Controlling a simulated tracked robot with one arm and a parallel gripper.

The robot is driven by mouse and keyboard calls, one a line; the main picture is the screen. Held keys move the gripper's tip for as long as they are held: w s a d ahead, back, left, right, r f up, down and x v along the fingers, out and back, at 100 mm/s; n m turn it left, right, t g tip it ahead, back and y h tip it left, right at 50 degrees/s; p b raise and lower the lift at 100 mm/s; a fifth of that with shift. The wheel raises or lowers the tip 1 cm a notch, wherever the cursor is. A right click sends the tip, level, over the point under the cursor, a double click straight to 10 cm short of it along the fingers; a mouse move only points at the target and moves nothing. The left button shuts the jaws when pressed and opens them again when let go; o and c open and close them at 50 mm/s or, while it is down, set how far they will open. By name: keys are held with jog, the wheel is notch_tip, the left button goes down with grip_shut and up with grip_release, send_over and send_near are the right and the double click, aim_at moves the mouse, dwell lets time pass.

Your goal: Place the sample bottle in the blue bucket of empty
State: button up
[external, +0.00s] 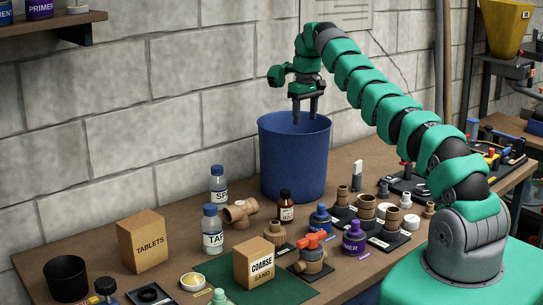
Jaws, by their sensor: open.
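The blue bucket (293,168) stands upright on the wooden bench near the wall. My gripper (305,115) points down over the bucket's mouth, with its two fingers apart and nothing visible between them. The fingertips overlap the mouth in the picture; I cannot tell how far they are in. Most of the bucket's inside is hidden by its front wall. Two clear bottles with blue caps stand left of the bucket: one (218,189) with a label starting "SE", and one (213,239) with a label starting "TA". I cannot tell whether either is the sample bottle.
A small brown bottle (286,207) stands just in front of the bucket. Brown pipe fittings (240,213), a TABLETS box (142,240), a COARSE SAND box (254,263) and a purple primer can (354,238) crowd the bench. The block wall (150,110) is close behind.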

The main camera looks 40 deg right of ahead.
jog(key=w+a+r+t, duration=0.1)
jog(key=a+r+t, duration=0.15)
jog(key=r, duration=0.65)
jog(key=a+r+t, duration=0.1)
jog(key=a+r, duration=0.2)
jog(key=r, duration=0.6)
jog(key=s+a+r+t+h, duration=0.1)
jog(key=s+a+r+t, duration=0.25)
jog(key=r, duration=0.65)
jog(key=s+a+r+t, duration=0.2)
jog(key=s+a+r, duration=0.25)
jog(key=r, duration=0.55)
jog(key=s+a+r+t, duration=0.3)
jog(key=s+a+r, duration=0.1)
jog(key=s+r, duration=0.4)
jog(key=s+a+r+t+y, duration=0.1)
jog(key=s+a+r+t, duration=0.2)
jog(key=s, duration=0.9)
notch_tip(320, 180, up, 5)
jog(key=shift+s+a+f, duration=0.15)
jog(key=shift+s+a, duration=0.15)
jog(key=shift+a, duration=0.7)
jog(key=shift+f, duration=0.1)
